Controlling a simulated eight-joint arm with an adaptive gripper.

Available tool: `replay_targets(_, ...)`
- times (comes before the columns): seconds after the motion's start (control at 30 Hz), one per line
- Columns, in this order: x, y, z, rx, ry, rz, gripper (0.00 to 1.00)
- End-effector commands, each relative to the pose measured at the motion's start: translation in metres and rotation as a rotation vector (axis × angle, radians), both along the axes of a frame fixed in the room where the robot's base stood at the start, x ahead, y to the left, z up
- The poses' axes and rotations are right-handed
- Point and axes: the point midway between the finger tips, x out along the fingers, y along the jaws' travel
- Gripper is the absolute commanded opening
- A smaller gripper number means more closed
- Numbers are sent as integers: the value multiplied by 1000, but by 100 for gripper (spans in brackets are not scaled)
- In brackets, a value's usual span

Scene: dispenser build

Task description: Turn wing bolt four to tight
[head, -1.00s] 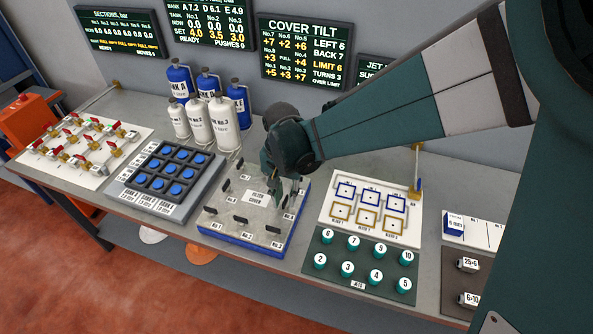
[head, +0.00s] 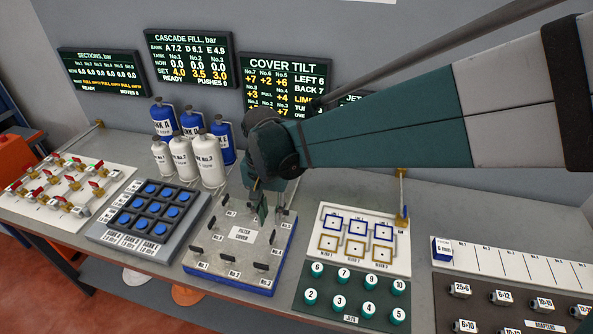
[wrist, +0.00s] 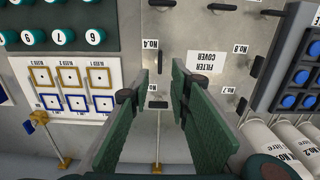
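The filter cover (head: 240,236) is a grey plate on a blue base, with dark wing bolts along its edges. It also shows upside down in the wrist view (wrist: 205,30). Wing bolt four (wrist: 160,62) stands beside its No.4 label in the wrist view, seen between and beyond my fingers. In the head view, bolt four (head: 272,237) is on the cover's right side, just below my fingertips. My gripper (head: 271,214) is over that right side, fingers pointing down. In the wrist view its green fingers (wrist: 160,80) are apart, with nothing clasped.
Wing bolt five (wrist: 158,104) is close by. White tanks (head: 180,158) stand behind the cover. A button block (head: 148,212) is left; the jet rack (head: 352,295) and block board (head: 360,238) are right. The cover tilt screen (head: 285,68) is partly hidden by my arm.

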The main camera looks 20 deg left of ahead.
Motion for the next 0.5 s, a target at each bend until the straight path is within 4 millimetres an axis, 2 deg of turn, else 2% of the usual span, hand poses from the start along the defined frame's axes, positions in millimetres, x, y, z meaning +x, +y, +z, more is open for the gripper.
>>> replay_targets(0.2,0,0,24,0,0,0,20)
replay_targets(0.5,0,0,35,0,0,0,20)
